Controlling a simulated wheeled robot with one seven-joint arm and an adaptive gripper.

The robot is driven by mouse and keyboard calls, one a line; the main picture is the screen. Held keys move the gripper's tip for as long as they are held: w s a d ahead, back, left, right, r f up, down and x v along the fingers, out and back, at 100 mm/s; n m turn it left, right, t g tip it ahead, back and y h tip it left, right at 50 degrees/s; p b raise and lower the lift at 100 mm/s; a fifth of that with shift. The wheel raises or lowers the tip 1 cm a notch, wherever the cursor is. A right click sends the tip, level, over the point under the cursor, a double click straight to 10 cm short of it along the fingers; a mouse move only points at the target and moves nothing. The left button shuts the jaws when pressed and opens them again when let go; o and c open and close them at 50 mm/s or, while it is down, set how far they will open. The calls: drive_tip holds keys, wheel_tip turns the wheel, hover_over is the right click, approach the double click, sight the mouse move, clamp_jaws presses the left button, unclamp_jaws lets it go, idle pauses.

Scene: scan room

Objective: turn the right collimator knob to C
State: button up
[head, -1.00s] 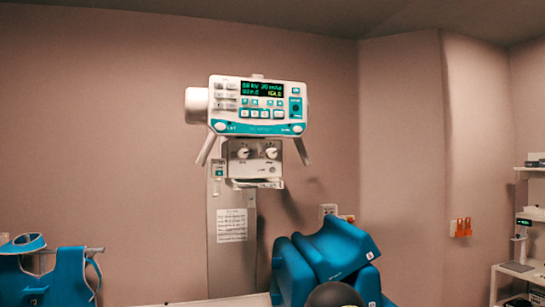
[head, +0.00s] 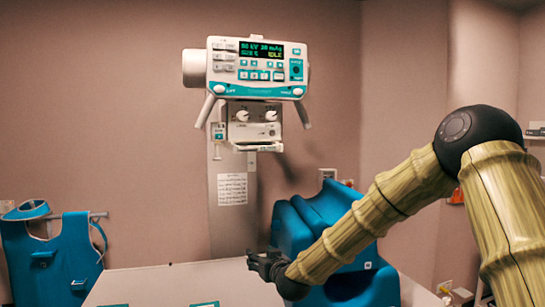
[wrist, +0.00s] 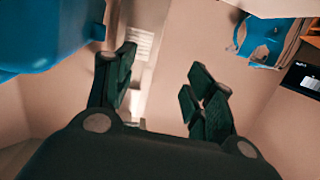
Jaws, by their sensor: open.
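The right collimator knob (head: 271,115) is a small pale round dial on the collimator box (head: 255,133), under the X-ray head's control panel. A matching left knob (head: 242,115) sits beside it. The dial markings are too small to read. My gripper (head: 262,263) is well below the knobs, above the table's back edge, apart from them and empty. The wrist view shows its two dark fingers (wrist: 162,95) spread apart with nothing between them. The knobs do not show in the wrist view.
The control panel (head: 258,66) hangs above the knobs, with a handle (head: 205,110) slanting down on each side. Blue cushions (head: 290,228) stand right of the column (head: 232,225). A blue apron (head: 50,255) hangs at left. The white table (head: 180,280) lies in front. Space before the knobs is clear.

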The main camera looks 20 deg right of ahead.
drive_tip(key=w+d+r+t, duration=0.1)
drive_tip(key=d+r+t, duration=0.1)
drive_tip(key=r, duration=1)
drive_tip(key=w+d+r+t, duration=0.2)
drive_tip(key=r, duration=0.9)
drive_tip(key=t+h, duration=0.1)
drive_tip(key=t, duration=0.2)
approach(272, 118)
drive_tip(key=shift+m+g, duration=0.3)
drive_tip(key=shift+m, duration=0.1)
drive_tip(key=p+x, duration=0.4)
drive_tip(key=x, duration=0.5)
drive_tip(key=shift+r+p, duration=0.25)
drive_tip(key=shift+p, duration=0.15)
drive_tip(key=c, duration=1)
